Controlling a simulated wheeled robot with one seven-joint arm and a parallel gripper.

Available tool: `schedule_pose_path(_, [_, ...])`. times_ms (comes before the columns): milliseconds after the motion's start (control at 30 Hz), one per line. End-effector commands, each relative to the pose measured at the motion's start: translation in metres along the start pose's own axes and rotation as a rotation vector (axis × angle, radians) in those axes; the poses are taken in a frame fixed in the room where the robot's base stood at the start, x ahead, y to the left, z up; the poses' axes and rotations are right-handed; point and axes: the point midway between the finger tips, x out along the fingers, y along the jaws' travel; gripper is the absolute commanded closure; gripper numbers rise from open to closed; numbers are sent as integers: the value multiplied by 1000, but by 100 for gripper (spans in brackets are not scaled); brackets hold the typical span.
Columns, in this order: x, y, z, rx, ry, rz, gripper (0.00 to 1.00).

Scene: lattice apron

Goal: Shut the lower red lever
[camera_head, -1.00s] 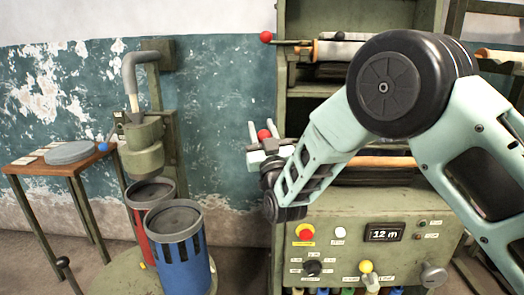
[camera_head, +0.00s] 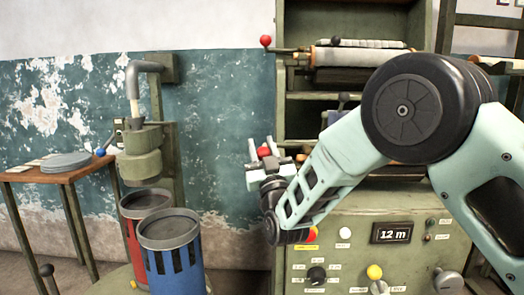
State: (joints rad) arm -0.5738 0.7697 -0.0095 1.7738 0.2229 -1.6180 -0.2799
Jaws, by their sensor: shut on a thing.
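The lower red lever's round red knob (camera_head: 264,152) shows at the left side of the green machine (camera_head: 284,205). My gripper (camera_head: 261,149) has its fingers on both sides of this knob and is shut on it. The lever's arm behind the knob is hidden by my gripper and wrist. The upper red lever (camera_head: 266,41) sticks out to the left near the top of the machine, well above my gripper and apart from it.
At left stand a blue bin (camera_head: 172,262), a red bin (camera_head: 131,238) and a small table (camera_head: 50,176). Bare wall lies between bins and machine.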

Motion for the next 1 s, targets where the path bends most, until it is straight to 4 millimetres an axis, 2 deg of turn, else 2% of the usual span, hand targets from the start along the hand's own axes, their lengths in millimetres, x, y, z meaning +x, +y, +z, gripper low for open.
schedule_pose_path(400, [-3, -5, 0, 6, -2, -8, 100])
schedule_pose_path(433, [-3, -5, 0, 6, -2, -8, 60])
schedule_pose_path(500, [-2, -5, 0, 6, -2, -7, 45])
schedule_pose_path(833, [-4, -2, 1, 2, -2, -4, 45])
schedule_pose_path(1000, [-24, -2, 1, 2, -3, -4, 45])
